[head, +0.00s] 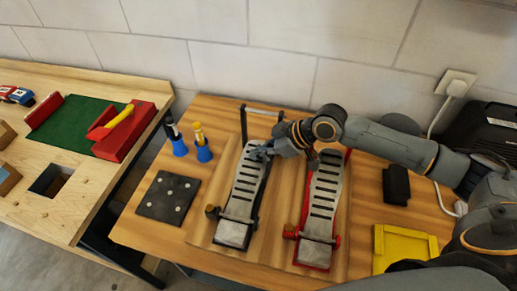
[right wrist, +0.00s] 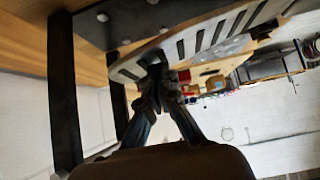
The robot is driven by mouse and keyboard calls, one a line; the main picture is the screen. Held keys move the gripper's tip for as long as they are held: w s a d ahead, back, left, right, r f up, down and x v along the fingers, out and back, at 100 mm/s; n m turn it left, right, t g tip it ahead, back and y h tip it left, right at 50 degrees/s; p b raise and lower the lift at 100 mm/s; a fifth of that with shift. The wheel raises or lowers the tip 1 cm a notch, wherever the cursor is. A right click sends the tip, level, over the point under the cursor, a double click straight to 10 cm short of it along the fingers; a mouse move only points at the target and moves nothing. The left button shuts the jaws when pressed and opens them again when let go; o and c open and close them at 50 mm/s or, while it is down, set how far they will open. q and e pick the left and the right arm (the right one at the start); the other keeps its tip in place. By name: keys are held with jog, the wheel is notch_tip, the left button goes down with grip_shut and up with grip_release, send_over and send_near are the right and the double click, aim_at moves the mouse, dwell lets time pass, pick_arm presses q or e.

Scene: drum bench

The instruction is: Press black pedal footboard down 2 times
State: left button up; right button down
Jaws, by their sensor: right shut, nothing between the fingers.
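The black pedal stands on the wooden bench, and its silver slotted footboard (head: 243,190) slopes up toward the wall. A black upright frame (head: 262,110) rises at its far end. My right gripper (head: 262,153) is shut and empty, with its fingertips at the upper end of this footboard. In the right wrist view the fingertips (right wrist: 157,72) are at the edge of the slotted footboard (right wrist: 205,38); whether they touch it I cannot tell. The red pedal's footboard (head: 323,195) lies just right of the black one. My left gripper is not in view.
A black plate with pale dots (head: 168,197) and two blue-based mallets or beaters (head: 203,148) are on the left. A black block (head: 396,184) and a yellow tray (head: 403,246) are on the right. A second wooden bench (head: 60,205) stands further left.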

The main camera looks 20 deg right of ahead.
jog(key=r+p, duration=0.1)
jog(key=r, duration=0.1)
jog(key=r+p, duration=0.1)
jog(key=p, duration=0.1)
jog(key=shift+s+a+r, duration=0.15)
jog(key=shift+s+r, duration=0.05)
jog(key=shift+r, duration=0.2)
jog(key=shift+s+d+b, duration=0.4)
jog(key=shift+d+b, duration=0.15)
pick_arm(q)
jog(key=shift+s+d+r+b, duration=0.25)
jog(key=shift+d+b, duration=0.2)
jog(key=shift+b, duration=0.65)
pick_arm(e)
jog(key=v, duration=0.8)
jog(key=shift+s+a+r, duration=0.2)
jog(key=shift+s+r, duration=0.2)
